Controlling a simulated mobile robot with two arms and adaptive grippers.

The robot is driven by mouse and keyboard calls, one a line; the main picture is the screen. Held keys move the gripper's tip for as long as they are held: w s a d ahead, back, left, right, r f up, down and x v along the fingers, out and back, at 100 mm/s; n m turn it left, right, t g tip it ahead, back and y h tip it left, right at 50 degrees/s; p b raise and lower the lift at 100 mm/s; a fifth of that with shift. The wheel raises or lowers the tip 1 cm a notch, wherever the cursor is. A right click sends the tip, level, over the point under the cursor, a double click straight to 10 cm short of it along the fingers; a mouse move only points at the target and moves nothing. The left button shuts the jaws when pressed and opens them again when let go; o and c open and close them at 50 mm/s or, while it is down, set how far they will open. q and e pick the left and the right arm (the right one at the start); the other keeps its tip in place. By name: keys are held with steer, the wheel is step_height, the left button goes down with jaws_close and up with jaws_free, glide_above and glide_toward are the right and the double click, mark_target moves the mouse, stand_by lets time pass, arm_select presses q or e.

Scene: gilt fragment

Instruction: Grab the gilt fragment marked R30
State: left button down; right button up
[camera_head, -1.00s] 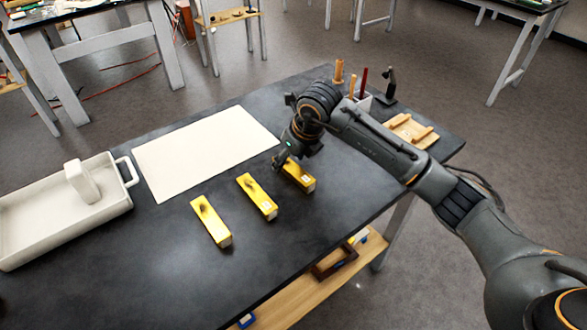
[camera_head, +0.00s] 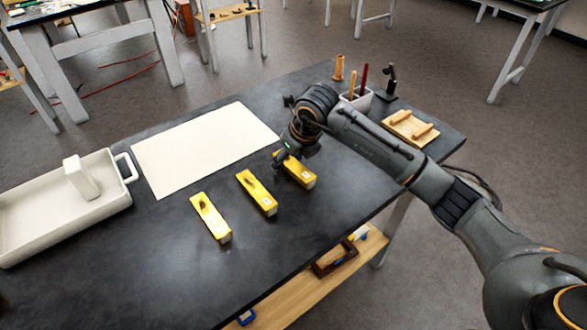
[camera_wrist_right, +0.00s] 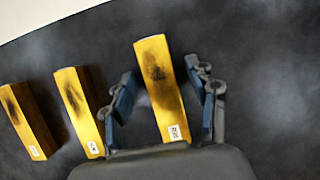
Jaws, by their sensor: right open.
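Three gold, brick-like fragments with dark smudges lie in a row on the dark table. The right one (camera_head: 300,173) is partly hidden by my right gripper (camera_head: 281,160). In the right wrist view this fragment (camera_wrist_right: 161,85) has a small white label that seems to read R30. My right gripper (camera_wrist_right: 160,75) is open there, with one finger on each side of the fragment; contact cannot be made out. The middle fragment (camera_head: 257,193) and left fragment (camera_head: 211,218) lie apart to the left, their labels too small to read. My left gripper is not in view.
A white sheet (camera_head: 200,150) lies behind the fragments. A white tray (camera_head: 110,207) with a pale block (camera_head: 82,178) stands at left. A pen holder (camera_head: 358,101), a small dark stand (camera_head: 389,85) and a wooden rack (camera_head: 411,128) stand at back right. The front table is clear.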

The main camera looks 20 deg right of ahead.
steer(key=shift+c, duration=0.4)
jaws_close()
steer(key=shift+r, duration=0.1)
